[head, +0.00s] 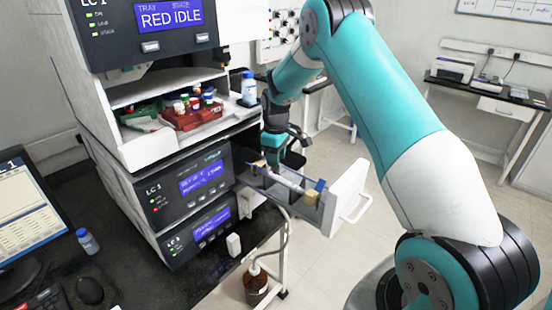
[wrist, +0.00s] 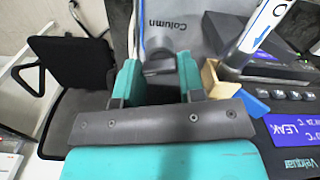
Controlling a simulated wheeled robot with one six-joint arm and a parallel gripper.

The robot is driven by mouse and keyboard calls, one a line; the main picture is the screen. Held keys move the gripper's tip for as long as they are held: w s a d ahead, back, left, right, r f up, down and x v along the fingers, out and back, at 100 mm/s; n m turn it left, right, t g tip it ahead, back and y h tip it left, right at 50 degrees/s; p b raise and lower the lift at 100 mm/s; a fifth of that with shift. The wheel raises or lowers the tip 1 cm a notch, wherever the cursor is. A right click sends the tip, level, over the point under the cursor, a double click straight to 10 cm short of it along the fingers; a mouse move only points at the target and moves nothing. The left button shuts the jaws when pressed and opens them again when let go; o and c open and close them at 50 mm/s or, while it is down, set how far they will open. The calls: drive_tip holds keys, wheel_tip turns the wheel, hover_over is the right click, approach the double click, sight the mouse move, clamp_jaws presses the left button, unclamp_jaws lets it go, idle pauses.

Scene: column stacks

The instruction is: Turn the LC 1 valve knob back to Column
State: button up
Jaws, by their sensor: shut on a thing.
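The dark valve knob (wrist: 160,66) sits between the teal fingers of my gripper (wrist: 157,82) in the wrist view. The gripper is shut on it. The word Column is printed on the grey panel (wrist: 205,35) just beyond the knob. The fingers hide the knob's sides, and I cannot tell exactly where it points. In the head view my gripper (head: 275,158) reaches down over the back of the pulled-out drawer (head: 300,212) beside the LC 1 unit (head: 160,190). The knob is hidden there.
A white column (head: 288,181) lies in the drawer, near a tan block (head: 312,197). The white drawer front (head: 345,198) sticks out over the floor. A red vial tray (head: 193,118) sits in the shelf above.

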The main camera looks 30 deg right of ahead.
drive_tip(key=m+b, duration=0.1)
drive_tip(key=m, duration=0.5)
drive_tip(key=m+b, duration=0.1)
drive_tip(key=m, duration=0.5)
drive_tip(key=shift+r, duration=0.1)
idle(0.6)
drive_tip(key=o, duration=0.7)
drive_tip(key=shift+c, duration=0.2)
wheel_tip(320, 180, up, 17)
drive_tip(key=b, duration=0.3)
drive_tip(key=shift+r, duration=0.2)
